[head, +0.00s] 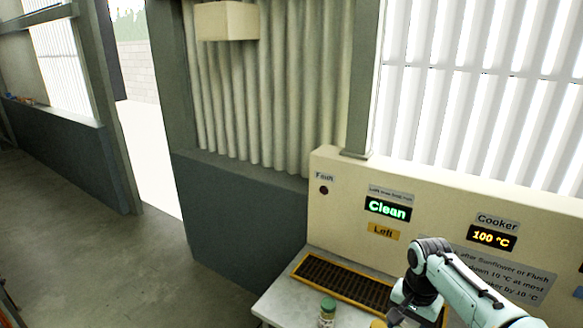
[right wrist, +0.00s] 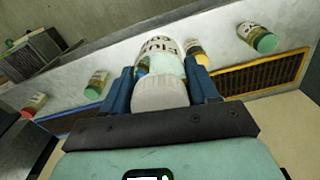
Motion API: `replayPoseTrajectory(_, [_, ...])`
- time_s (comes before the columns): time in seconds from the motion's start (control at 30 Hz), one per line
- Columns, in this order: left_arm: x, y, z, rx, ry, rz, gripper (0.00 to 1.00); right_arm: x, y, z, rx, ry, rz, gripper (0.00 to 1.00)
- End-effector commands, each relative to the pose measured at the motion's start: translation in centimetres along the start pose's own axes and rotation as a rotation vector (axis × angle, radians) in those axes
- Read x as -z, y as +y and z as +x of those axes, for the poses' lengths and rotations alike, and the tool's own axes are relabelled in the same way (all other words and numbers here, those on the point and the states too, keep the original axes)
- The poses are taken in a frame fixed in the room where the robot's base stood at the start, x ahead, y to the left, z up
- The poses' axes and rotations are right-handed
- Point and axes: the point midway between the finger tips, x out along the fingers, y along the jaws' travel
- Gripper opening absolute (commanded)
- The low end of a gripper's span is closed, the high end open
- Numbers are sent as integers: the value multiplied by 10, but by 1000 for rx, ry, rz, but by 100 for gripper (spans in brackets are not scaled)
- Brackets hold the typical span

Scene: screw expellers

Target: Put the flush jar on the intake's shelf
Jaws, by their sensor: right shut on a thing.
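The flush jar (right wrist: 159,92), with a white lid and a pale label that is partly legible, is between the blue fingers of my right gripper (right wrist: 162,88) in the right wrist view. The gripper is shut on it. In the head view my right gripper is mostly cut off at the bottom edge, and I cannot make out the jar there. A pale shelf (head: 275,298) with a yellow-framed dark grate (head: 342,281) runs below the panel; the grate also shows in the right wrist view (right wrist: 262,74). I cannot tell whether the jar touches the shelf. My left gripper is not in view.
A green-lidded jar (head: 327,312) stands on the shelf. The right wrist view shows a yellow-lidded jar (right wrist: 196,54) close by the right finger, another green-lidded jar (right wrist: 97,84) and a red-lidded jar (right wrist: 34,104). The panel display (head: 387,209) reads "Clean"; another (head: 491,237) reads 100 °C.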

Motion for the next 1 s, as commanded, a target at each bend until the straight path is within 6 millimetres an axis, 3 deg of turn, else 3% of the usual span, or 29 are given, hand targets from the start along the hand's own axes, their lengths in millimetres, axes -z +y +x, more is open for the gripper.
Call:
replayPoseTrajectory(0.03, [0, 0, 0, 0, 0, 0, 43, -3, -6, 17, -10, -5, -46, 13])
replayPoseTrajectory(0.27, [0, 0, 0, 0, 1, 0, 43, -17, -28, 81, -23, 4, -263, 13])
replayPoseTrajectory(0.5, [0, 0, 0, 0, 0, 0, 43, -51, -45, 163, -17, 0, -562, 13])
replayPoseTrajectory(0.63, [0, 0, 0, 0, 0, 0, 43, -65, -49, 187, -6, -1, -662, 13])
replayPoseTrajectory(0.9, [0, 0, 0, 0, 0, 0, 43, -70, -50, 197, 1, 0, -702, 13])
replayPoseTrajectory(1.0, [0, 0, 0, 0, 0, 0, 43, -73, -50, 215, -1, -6, -702, 13])
